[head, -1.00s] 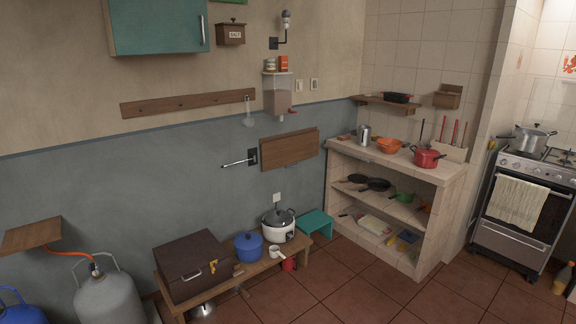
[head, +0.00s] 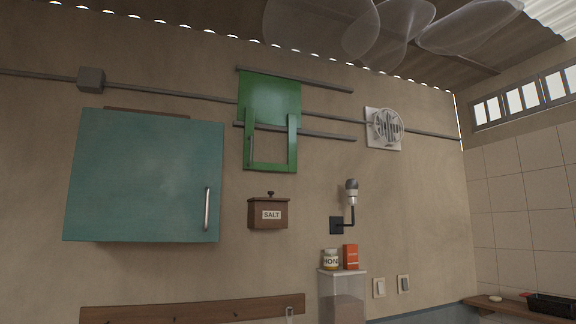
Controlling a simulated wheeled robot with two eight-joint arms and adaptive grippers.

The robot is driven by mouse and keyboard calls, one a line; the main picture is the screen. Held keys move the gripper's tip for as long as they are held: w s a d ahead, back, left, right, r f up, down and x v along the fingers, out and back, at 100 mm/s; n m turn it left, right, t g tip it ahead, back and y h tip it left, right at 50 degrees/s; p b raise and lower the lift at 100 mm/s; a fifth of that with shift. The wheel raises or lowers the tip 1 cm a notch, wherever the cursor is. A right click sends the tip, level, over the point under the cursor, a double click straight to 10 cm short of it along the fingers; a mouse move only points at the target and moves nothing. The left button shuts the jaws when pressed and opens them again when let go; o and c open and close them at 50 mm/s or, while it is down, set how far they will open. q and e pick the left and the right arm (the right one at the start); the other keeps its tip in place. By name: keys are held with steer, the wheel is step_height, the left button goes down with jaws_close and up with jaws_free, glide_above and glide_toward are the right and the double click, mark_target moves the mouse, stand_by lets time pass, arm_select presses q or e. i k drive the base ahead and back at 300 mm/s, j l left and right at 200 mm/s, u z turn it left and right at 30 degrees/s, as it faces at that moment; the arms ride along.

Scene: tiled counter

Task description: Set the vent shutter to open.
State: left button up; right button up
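The vent shutter looks to be the green panel (head: 270,97) high on the wall in the head view. Its solid upper part sits at the left end of two grey horizontal rails (head: 320,134). Below it hangs a green U-shaped frame (head: 270,167), with wall showing through its middle. Between the rails to the right of the panel I see bare wall and a pipe. A round white fan vent (head: 384,128) is on the wall further right. Neither of my grippers is in view.
A teal cabinet (head: 145,175) is left of the shutter. A brown salt box (head: 268,212) hangs below it. A wall lamp (head: 351,190), a jar (head: 331,259) and an orange box (head: 350,256) are lower right. Wall around the rails is mostly clear.

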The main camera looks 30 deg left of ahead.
mark_target(263, 99)
steer(key=i+u, duration=0.15)
steer(key=i, duration=0.4)
steer(key=i+l+u, duration=0.15)
steer(key=i, duration=0.4)
